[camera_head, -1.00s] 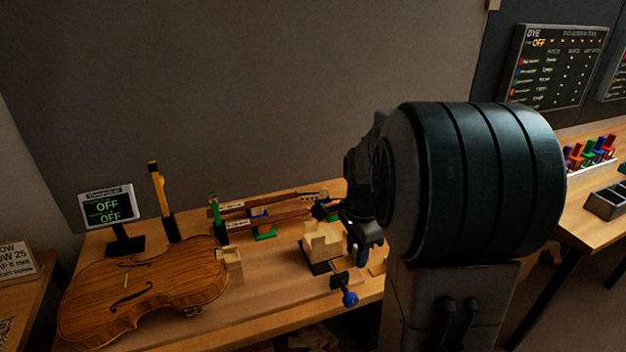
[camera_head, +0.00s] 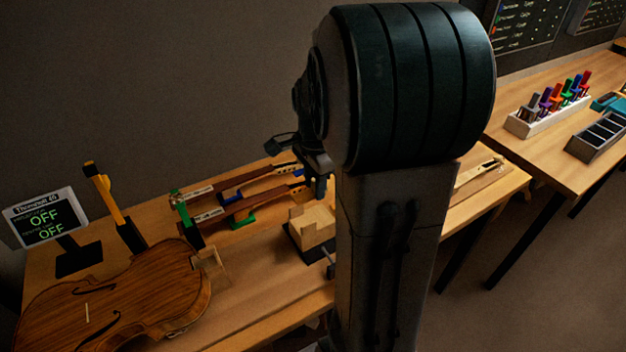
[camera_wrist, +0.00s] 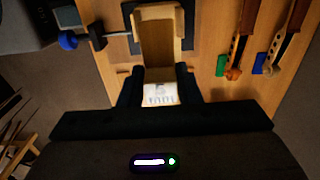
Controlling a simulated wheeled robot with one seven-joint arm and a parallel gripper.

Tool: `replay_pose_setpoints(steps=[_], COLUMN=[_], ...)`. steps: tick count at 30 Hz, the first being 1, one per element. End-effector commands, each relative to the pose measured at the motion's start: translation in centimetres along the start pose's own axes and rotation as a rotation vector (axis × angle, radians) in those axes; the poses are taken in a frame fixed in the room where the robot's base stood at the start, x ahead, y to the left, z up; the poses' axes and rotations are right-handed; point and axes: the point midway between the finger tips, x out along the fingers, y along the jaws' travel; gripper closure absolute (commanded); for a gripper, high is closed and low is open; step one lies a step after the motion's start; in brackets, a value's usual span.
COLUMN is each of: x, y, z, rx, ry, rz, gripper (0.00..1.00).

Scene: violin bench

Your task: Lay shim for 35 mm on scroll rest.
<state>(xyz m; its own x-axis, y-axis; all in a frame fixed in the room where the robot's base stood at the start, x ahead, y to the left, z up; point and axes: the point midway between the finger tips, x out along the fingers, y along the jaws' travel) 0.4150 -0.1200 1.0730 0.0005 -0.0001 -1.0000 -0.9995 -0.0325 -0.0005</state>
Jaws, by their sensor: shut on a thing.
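My gripper (camera_head: 316,178) is above the bench, just over the wooden scroll rest (camera_head: 316,222). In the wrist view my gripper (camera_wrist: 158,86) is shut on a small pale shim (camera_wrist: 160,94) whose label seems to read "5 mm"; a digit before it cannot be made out. The scroll rest (camera_wrist: 157,40) lies just beyond the fingers in that view, a wooden cradle with raised sides on a dark base. Whether the shim touches it I cannot tell. The shim is not discernible in the head view.
A violin body (camera_head: 120,300) lies at the left of the bench. Two necks (camera_head: 250,200) lie behind the rest on green and blue supports. A clamp with a blue knob (camera_wrist: 68,40) stands beside the rest. A display reading OFF (camera_head: 48,220) stands at the back left.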

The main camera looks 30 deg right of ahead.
Motion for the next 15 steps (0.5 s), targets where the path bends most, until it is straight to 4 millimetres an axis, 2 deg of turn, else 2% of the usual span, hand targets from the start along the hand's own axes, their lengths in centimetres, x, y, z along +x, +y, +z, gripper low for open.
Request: replay_pose_setpoints(steps=[4,15], x=[0.0,2.9], y=[0.0,0.0], z=[0.2,0.3], rx=[-0.001,-0.002], ry=[0.0,-0.001], rz=[0.0,0.002], gripper=[0.91,0.91])
